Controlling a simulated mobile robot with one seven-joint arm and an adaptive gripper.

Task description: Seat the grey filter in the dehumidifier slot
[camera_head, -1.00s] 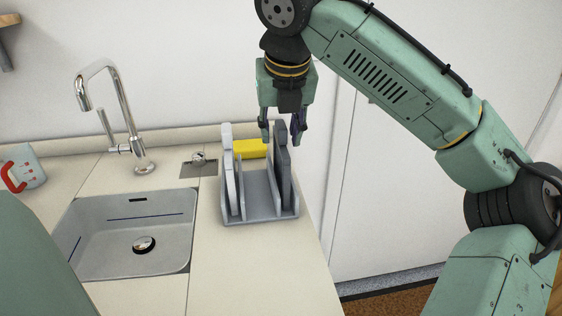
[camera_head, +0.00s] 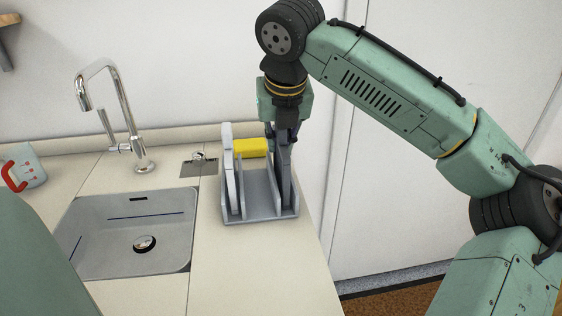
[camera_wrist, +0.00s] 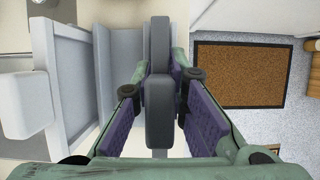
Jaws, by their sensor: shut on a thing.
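The grey filter (camera_head: 286,172) is a dark grey upright slab with a rounded top. It stands at the right side of a light grey slotted rack (camera_head: 260,216) on the counter. My gripper (camera_head: 283,138) points down from above and is shut on the filter's top. In the wrist view the filter (camera_wrist: 160,110) runs lengthwise between my two purple-padded fingers (camera_wrist: 162,88). A paler slab (camera_head: 230,165) stands in the rack's left side. The filter's lower edge is hidden in the rack. I cannot make out a dehumidifier.
A yellow block (camera_head: 251,148) lies behind the rack. The counter's right edge is close to the rack. Counter in front is clear.

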